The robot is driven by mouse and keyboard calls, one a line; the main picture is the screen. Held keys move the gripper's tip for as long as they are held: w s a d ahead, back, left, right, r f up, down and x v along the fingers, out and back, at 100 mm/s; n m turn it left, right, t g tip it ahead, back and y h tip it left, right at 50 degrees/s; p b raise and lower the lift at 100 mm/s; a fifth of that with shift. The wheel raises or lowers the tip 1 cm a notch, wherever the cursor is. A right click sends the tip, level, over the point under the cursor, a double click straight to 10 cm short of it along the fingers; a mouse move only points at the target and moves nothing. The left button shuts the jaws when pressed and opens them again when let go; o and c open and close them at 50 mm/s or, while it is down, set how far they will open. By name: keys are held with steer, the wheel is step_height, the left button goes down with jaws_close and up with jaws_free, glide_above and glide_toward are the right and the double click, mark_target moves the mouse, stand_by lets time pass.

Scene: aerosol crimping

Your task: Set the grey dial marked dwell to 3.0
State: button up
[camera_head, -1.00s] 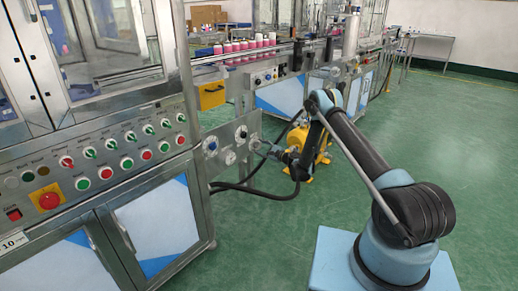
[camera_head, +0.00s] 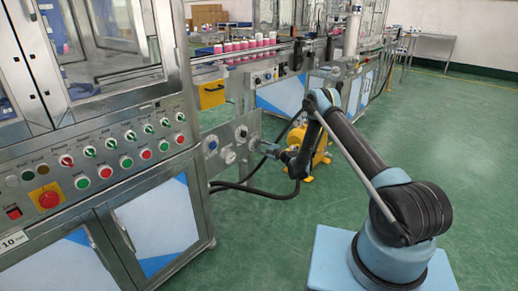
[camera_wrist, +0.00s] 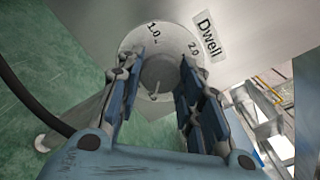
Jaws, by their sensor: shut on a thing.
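The grey dwell dial (camera_wrist: 158,74) is in the upper middle of the wrist view, on a pale round scale plate (camera_wrist: 133,41). The scale shows 1.0 at upper left and 2.0 at upper right; the other marks are hidden or unreadable. A pale line on the knob points toward the bottom of the picture. The label "Dwell" (camera_wrist: 209,38) is beside the plate. My gripper (camera_wrist: 160,68) has one finger on each side of the knob and is shut on it. In the head view my gripper (camera_head: 261,147) is at the right end of the grey panel, largely hiding the dial.
Other dials sit left of my gripper on the same panel (camera_head: 223,143). A control panel with a red stop button (camera_head: 48,199) and several switches is at the left. A black hose (camera_head: 250,187) hangs below my gripper. Green floor (camera_head: 455,130) is clear at the right.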

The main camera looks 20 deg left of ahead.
steer(key=shift+n, duration=0.4)
steer(key=n, duration=0.5)
steer(key=shift+s+f+n, duration=0.1)
steer(key=shift+n, duration=0.3)
steer(key=n, duration=0.6)
steer(key=shift+n, duration=0.4)
steer(key=o, duration=1.1)
steer(key=shift+c, duration=0.2)
steer(key=v, duration=0.7)
steer(key=shift+d, duration=0.3)
